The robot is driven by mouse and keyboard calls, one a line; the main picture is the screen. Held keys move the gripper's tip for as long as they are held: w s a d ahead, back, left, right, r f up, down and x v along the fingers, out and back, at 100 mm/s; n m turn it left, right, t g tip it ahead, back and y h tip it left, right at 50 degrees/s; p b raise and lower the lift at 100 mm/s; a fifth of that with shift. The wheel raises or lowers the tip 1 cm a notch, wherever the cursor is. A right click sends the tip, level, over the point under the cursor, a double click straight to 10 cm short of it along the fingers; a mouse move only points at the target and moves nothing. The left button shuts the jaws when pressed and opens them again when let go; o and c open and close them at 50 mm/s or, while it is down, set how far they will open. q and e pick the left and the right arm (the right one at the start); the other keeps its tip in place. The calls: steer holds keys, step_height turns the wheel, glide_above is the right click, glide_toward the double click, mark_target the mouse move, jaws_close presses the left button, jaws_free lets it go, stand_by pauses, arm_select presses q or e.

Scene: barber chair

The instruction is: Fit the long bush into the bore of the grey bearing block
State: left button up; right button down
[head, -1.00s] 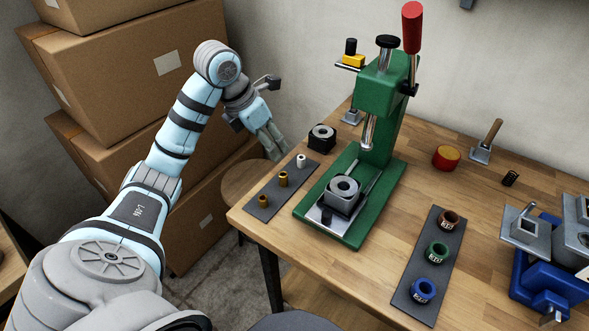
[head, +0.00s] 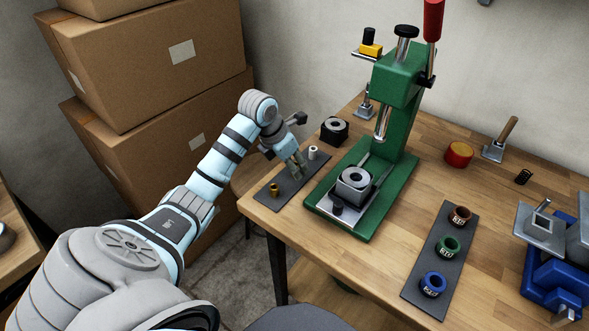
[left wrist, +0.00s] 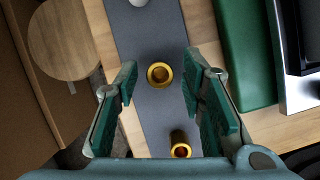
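A grey mat (head: 290,187) at the table's left edge carries a white bush (head: 313,152) and a brass bush (head: 274,190). The left wrist view shows a middle brass bush (left wrist: 160,75) and the near brass bush (left wrist: 181,148); I cannot tell which is the long one. My left gripper (head: 297,166) is open over the mat and hides the middle bush in the head view. In the left wrist view its fingers stand apart on either side of that bush. The grey bearing block (head: 352,187), bore upward, sits on the green press's base. My right gripper is not in view.
The green press (head: 397,120) stands right of the mat. A dark block (head: 334,130) lies behind it. A second mat (head: 432,275) holds several coloured rings. A red-yellow tin (head: 458,154) and a blue vise (head: 550,265) are farther right.

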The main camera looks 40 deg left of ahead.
arm_select(q)
jaws_close()
steer(key=shift+r, duration=0.1)
